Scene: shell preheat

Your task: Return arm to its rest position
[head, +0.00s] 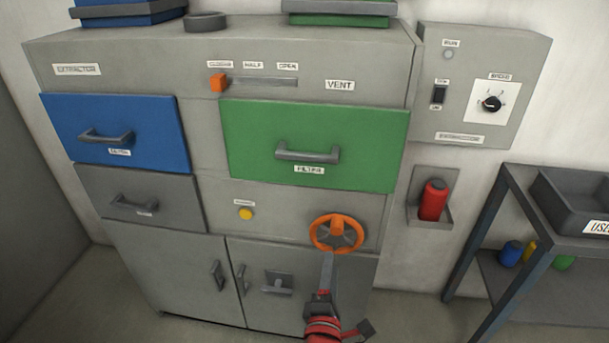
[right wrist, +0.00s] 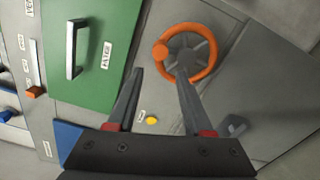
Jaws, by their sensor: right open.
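My right gripper (head: 328,258) comes up from the bottom of the head view, in front of the grey cabinet (head: 215,215) and just below the orange handwheel (head: 337,233). In the right wrist view the gripper (right wrist: 158,78) is open, with two dark fingers apart and nothing held between them. The handwheel (right wrist: 190,53) is beyond the fingertips there, and the right-hand finger overlaps its lower rim in the picture. I cannot tell whether they touch. My left gripper is in neither view.
The cabinet has a closed green drawer (head: 315,128), a blue drawer (head: 115,125), a yellow button (head: 246,213) and an orange vent slider (head: 218,82) at the left end of its slot. A red cylinder (head: 433,200) sits in a wall holder. A dark-framed table (head: 510,200) stands at right.

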